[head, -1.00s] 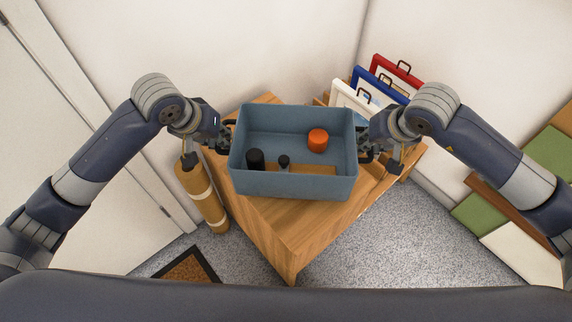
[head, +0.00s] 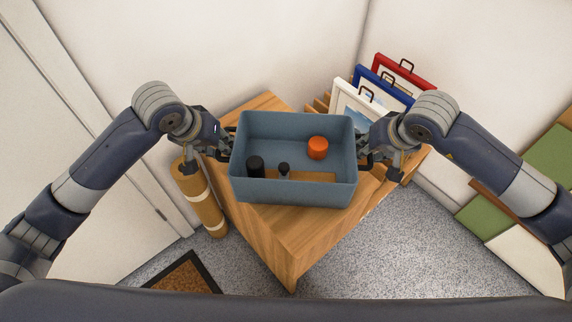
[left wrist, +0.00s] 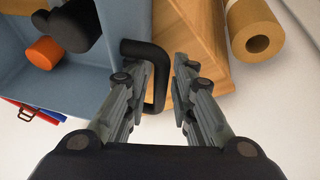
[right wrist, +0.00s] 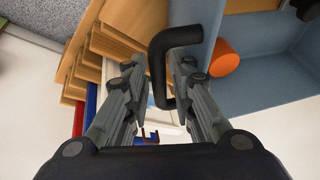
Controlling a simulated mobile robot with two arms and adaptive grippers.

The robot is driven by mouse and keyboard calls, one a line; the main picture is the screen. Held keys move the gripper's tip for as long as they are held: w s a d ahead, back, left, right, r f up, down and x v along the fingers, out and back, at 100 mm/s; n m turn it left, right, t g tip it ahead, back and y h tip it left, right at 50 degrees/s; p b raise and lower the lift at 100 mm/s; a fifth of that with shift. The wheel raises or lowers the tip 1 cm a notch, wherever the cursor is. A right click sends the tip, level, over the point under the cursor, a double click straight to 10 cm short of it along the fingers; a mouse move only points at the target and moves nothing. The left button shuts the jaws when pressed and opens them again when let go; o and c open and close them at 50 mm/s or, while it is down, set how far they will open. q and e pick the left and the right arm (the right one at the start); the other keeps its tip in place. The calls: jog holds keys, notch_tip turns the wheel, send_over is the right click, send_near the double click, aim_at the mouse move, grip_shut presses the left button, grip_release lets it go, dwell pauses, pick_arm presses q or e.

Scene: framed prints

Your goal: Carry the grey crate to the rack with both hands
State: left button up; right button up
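The grey crate (head: 295,191), blue-grey and open-topped, is level over a wooden table (head: 285,240); I cannot tell whether it touches the top. It holds an orange cylinder (head: 318,148), a black cylinder (head: 255,167) and a smaller dark piece (head: 284,169).
Framed prints in white, blue (head: 385,85) and red (head: 405,70) stand behind the crate on the right. A brown roll (head: 203,205) stands left of the table. A doormat (head: 185,275) lies front left. Green and white panels lie far right. Grey floor (head: 390,250) at front right is clear.

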pick_arm(q)
jog(key=shift+r, duration=0.15)
jog(key=shift+s+r, duration=0.1)
jog(key=shift+r, duration=0.15)
pick_arm(e)
jog(key=shift+s, duration=0.1)
pick_arm(q)
jog(key=v, duration=0.7)
pick_arm(e)
jog(key=v, duration=1.2)
pick_arm(q)
jog(key=shift+s+a, duration=0.1)
pick_arm(e)
jog(key=shift+d, duration=0.1)
